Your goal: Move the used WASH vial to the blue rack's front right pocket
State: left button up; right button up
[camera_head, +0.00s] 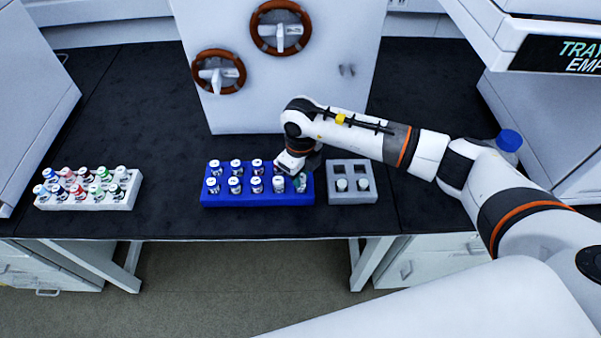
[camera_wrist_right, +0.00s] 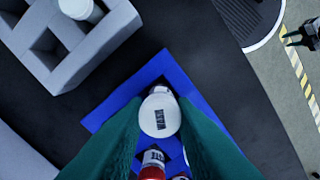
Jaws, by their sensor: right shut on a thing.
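The blue rack (camera_head: 255,201) stands in the middle of the bench, with several white-capped vials in two rows. My right gripper (camera_head: 299,182) is down at the rack's right end, at the front right corner. In the right wrist view its green fingers are shut on a white-capped vial (camera_wrist_right: 159,113) with a dark printed label that is too blurred to read surely. This vial is upright at the corner pocket of the blue rack (camera_wrist_right: 178,72). How deep it sits is hidden.
A grey rack (camera_head: 352,198) stands just right of the blue rack, with two vials in its front pockets and empty back pockets. A white rack (camera_head: 120,204) of colour-capped vials stands at left. A white cabinet with two red handwheels rises behind. Bench between the left racks is clear.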

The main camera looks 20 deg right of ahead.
jog(key=shift+f+b, duration=0.3)
jog(key=shift+f, duration=0.15)
jog(key=o, duration=1)
jog(key=shift+o, duration=0.5)
jog(key=o, duration=0.3)
jog(key=shift+o, duration=0.2)
jog(key=shift+r, duration=0.1)
jog(key=shift+r+p, duration=2.2)
jog(key=shift+r, duration=1.3)
